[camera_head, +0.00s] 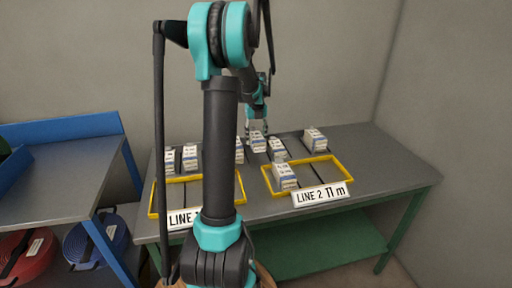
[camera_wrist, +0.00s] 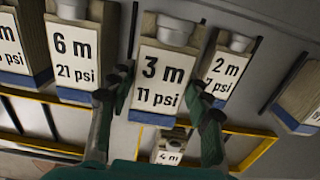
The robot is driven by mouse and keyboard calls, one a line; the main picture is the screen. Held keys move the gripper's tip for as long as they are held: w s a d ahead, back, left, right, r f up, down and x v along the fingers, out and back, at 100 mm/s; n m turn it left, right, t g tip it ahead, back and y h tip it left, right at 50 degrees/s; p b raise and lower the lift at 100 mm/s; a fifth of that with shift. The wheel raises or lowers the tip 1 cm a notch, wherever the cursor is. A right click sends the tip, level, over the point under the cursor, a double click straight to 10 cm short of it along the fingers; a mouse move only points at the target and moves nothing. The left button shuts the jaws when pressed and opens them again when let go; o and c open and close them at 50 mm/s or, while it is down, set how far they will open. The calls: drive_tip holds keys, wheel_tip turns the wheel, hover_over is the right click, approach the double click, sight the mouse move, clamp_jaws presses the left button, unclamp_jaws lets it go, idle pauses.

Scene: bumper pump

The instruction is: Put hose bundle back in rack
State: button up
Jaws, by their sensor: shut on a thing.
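My gripper (camera_head: 257,118) is over the back part of the grey table. In the wrist view its fingers (camera_wrist: 161,90) close on both sides of a beige hose bundle labelled 3 m, 11 psi (camera_wrist: 160,75), with a blue lower band and a grey cap. The held bundle (camera_head: 257,139) also shows below the gripper in the head view. A 6 m, 21 psi bundle (camera_wrist: 74,48) is to its left, and a 2 m bundle (camera_wrist: 226,70) is close on its right. A 4 m bundle (camera_wrist: 169,150) shows below. The rack's slots are hard to make out; dark divider lines show.
Yellow frames lie on the table, the right one (camera_head: 341,162) with a LINE 2 11 m sign (camera_head: 320,195). More bundles stand at left (camera_head: 189,158) and right (camera_head: 315,139). A blue-edged bench (camera_head: 75,170) at left has red (camera_head: 25,258) and blue (camera_head: 97,242) coils below.

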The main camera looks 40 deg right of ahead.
sight(256, 136)
drive_tip(key=shift+f, duration=2.35)
drive_tip(key=shift+f, duration=0.15)
drive_tip(key=o, duration=1.5)
drive_tip(key=shift+c, duration=0.2)
wheel_tip(256, 136, up, 12)
drive_tip(key=shift+r, duration=0.2)
